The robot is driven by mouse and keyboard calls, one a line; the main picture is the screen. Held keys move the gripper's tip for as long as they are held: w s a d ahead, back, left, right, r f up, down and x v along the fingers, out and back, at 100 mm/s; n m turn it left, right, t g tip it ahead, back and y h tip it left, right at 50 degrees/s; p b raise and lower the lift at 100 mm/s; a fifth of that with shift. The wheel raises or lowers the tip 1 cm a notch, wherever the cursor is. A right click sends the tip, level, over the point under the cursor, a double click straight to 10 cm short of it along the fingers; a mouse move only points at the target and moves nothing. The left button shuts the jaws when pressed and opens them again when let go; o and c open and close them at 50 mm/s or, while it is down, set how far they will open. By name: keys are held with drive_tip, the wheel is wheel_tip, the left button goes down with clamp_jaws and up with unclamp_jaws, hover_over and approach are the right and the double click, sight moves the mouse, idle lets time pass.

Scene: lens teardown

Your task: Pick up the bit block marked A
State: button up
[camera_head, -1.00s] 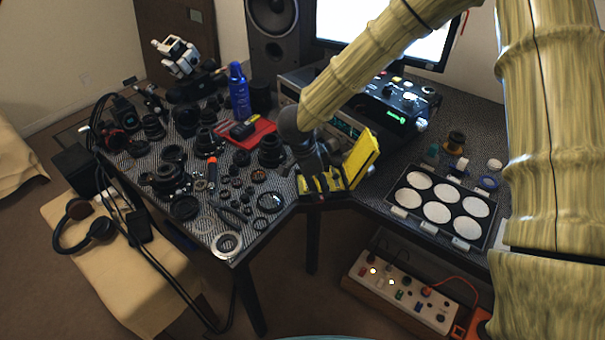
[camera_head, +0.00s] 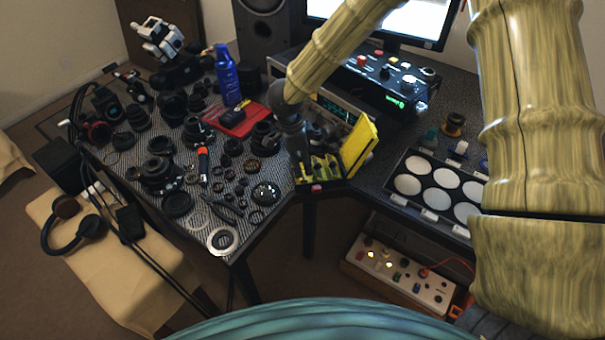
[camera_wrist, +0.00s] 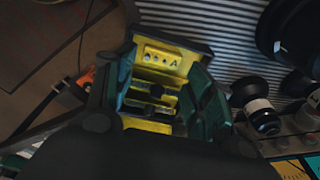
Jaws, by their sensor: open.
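The bit block marked A (camera_wrist: 163,58) is yellow, with a dark letter A and a row of small holes on its face. It sits at the far end of the yellow case in the wrist view, with other yellow blocks nearer. In the head view, the open bit case (camera_head: 326,172) lies at the table's inner corner, its yellow lid (camera_head: 359,149) raised on the right. My gripper (camera_wrist: 164,80) is open, with its green-padded fingers on either side of the blocks. In the head view my gripper (camera_head: 303,165) is down at the case's left part. Whether the fingers touch block A cannot be told.
Lens parts and rings crowd the table to the left, with a red tray (camera_head: 228,124) and a blue bottle (camera_head: 228,76) behind. An instrument stack stands behind the case. A tray of white discs (camera_head: 397,196) lies to the right. The floor in front is partly open.

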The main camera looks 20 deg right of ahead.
sight(302, 169)
drive_tip(key=shift+d+f, duration=0.2)
drive_tip(key=shift+f, duration=1.75)
drive_tip(key=shift+w, duration=0.1)
drive_tip(key=c, duration=0.7)
drive_tip(key=shift+o, duration=0.2)
